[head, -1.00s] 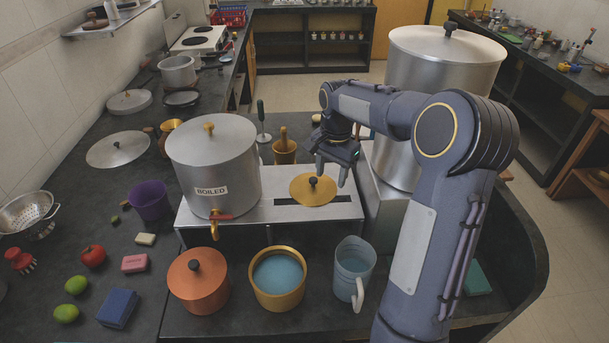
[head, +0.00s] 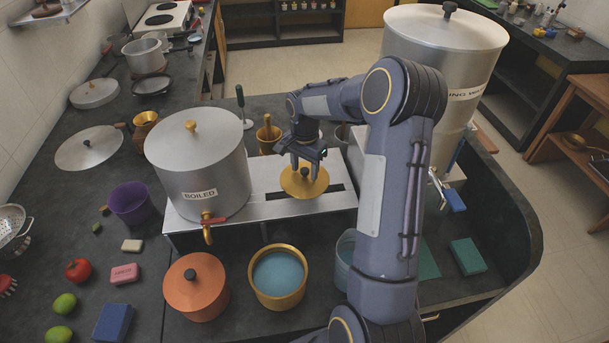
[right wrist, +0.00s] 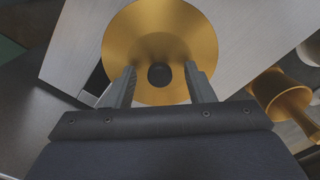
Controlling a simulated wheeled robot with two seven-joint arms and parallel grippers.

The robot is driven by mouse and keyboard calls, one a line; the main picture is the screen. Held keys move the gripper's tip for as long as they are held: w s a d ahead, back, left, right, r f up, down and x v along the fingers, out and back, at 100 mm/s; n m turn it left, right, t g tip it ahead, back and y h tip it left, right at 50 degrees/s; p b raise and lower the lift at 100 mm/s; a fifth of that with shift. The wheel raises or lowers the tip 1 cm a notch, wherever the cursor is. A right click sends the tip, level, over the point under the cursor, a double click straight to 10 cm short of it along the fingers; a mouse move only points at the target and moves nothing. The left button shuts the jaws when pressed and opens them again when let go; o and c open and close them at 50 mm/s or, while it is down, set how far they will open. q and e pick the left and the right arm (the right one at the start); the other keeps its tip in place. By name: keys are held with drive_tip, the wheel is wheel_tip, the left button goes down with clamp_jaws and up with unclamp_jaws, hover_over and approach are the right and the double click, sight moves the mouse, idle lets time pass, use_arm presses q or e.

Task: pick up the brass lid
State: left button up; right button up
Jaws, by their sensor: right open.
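The brass lid (head: 304,183) lies flat on the steel stand, right of the canister marked BOILED. It is a round golden disc with a dark knob (right wrist: 159,76) at its centre. My right gripper (head: 304,172) is over the lid, pointing down. In the right wrist view its two fingers (right wrist: 165,78) are apart, one on each side of the knob, with gaps showing between them and the knob. I cannot tell exactly how high the fingertips are. My left gripper is not in view.
The BOILED canister (head: 196,160) stands close left of the lid on the steel stand (head: 260,205). A tall canister (head: 440,60) is at the back right. An open brass pot (head: 278,298) and a copper pot (head: 190,300) stand in front. A brass mortar (head: 268,146) is behind.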

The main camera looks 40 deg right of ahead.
drive_tip(key=shift+f, duration=0.2)
clamp_jaws()
drive_tip(key=shift+r, duration=0.15)
